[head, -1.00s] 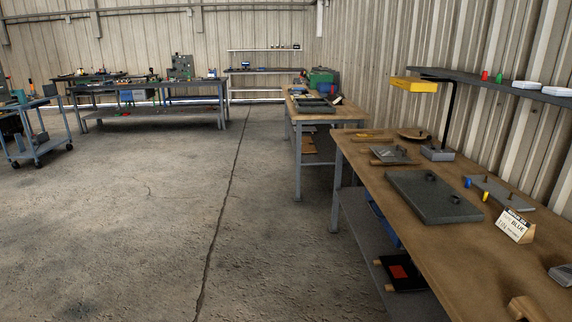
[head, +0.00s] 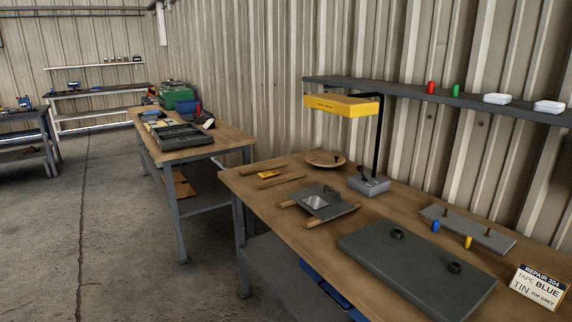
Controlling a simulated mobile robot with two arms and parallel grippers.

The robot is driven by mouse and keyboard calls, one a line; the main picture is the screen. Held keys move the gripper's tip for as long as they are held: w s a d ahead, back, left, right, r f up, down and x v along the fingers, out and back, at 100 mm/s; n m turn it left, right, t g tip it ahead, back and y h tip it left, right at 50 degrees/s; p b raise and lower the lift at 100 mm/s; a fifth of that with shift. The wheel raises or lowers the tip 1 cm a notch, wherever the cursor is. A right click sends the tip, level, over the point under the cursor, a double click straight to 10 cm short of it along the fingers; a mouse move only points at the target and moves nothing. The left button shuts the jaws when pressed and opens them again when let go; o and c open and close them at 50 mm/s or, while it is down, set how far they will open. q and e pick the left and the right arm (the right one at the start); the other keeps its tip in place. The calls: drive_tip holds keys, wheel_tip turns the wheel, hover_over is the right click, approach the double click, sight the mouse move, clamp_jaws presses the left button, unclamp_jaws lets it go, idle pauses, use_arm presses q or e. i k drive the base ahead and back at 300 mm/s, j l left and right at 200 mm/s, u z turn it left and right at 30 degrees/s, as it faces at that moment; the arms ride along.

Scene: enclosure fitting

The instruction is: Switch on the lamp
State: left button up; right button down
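The lamp has a yellow head (head: 343,104) on a black upright post (head: 378,140), over a grey base box (head: 368,184) on the wooden workbench (head: 300,236). A small dark knob or lever shows on the base's left side. No glow from the lamp head is visible; its underside is hidden from this angle. Neither of my grippers is in view.
A dark grey plate with two knobs (head: 418,262), a small grey plate with a lighter square (head: 314,203), a round wooden disc (head: 325,158) and a sign card (head: 539,288) lie on the bench. A shelf (head: 480,101) runs along the wall behind. Open floor lies left.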

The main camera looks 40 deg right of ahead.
sight(360, 168)
drive_tip(key=i+z, duration=0.15)
drive_tip(key=i, duration=0.3)
drive_tip(key=i+j+z, duration=0.2)
drive_tip(key=i, duration=0.2)
drive_tip(key=i+j+z, duration=0.15)
drive_tip(key=i, duration=0.3)
drive_tip(key=i+j+z, duration=0.2)
drive_tip(key=i, duration=0.2)
